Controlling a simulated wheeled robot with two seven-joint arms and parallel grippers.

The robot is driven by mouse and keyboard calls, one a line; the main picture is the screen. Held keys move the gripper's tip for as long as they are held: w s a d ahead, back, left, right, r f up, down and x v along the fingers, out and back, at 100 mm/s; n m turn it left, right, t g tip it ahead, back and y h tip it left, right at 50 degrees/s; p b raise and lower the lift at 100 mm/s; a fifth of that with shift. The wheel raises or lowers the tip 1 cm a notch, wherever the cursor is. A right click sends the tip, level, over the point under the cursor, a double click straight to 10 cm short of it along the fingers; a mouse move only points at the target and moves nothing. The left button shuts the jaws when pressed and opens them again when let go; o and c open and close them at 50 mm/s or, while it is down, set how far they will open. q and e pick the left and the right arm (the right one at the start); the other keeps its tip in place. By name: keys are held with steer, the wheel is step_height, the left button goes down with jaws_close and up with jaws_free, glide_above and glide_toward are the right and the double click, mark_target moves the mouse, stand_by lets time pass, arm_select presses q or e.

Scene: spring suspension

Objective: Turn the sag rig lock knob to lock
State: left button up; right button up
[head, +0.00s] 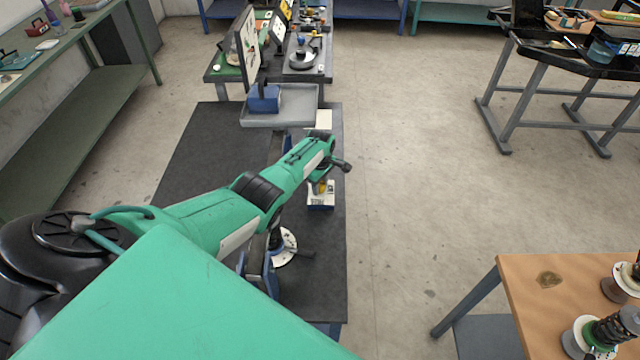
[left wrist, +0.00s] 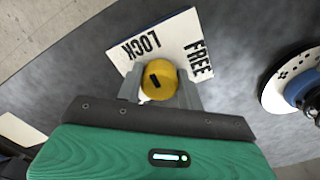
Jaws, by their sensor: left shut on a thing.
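The yellow lock knob (left wrist: 159,80) sits on a white plate (left wrist: 168,42) lettered LOCK on the left and FREE on the right in the left wrist view. A short black mark shows on the knob's top, left of its middle; I cannot tell which word it points to. My left gripper (left wrist: 160,88) is shut on the knob, with a finger on each side. In the head view the knob (head: 323,186) and part of its plate (head: 321,205) show just below my left gripper (head: 322,172). My right gripper is out of view.
A white dial disc (left wrist: 292,80) with a blue part stands right of the knob in the left wrist view. A grey tray (head: 282,112) with a blue block lies farther along the dark bench (head: 200,150). A wooden table (head: 555,290) stands at the lower right; open floor lies between.

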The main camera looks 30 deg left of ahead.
mark_target(320, 184)
arm_select(q)
steer(key=shift+a+r+n, duration=0.1)
steer(key=shift+n, duration=0.2)
steer(key=o, duration=1)
steer(key=shift+r, duration=0.25)
step_height(320, 184, up, 4)
steer(key=shift+r+p, duration=0.25)
steer(key=shift+p, duration=0.35)
step_height(320, 184, up, 9)
steer(key=shift+f+b, duration=0.15)
steer(key=shift+b, duration=0.5)
